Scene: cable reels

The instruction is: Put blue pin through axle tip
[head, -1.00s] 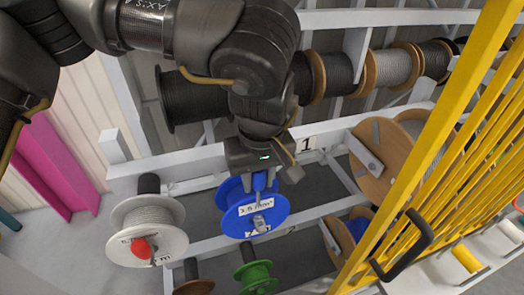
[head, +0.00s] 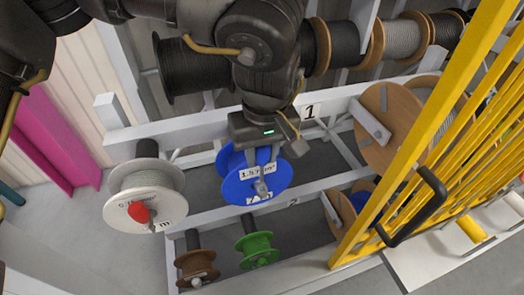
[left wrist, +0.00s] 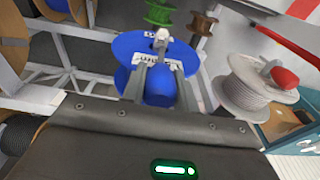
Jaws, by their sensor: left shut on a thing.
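The blue reel (head: 240,188) hangs on the rack's near side, its labelled face toward me. The light grey axle tip (head: 261,188) stands out from its middle; it also shows in the left wrist view (left wrist: 160,42). My left gripper (head: 264,158) is just above the axle tip, its grey fingers reaching down over the reel's face. In the left wrist view, the fingers are shut on a rounded blue piece, apparently the blue pin (left wrist: 160,88). It blends with the reel behind, and its shaft is hidden, so I cannot tell whether it touches the tip. My right gripper is out of view.
A white reel (head: 120,208) with a red pin (head: 139,212) is at left. Green (head: 257,250) and brown (head: 197,266) reels hang below. A yellow fence (head: 440,120) with a black handle closes the right side. Black reels sit behind my arm.

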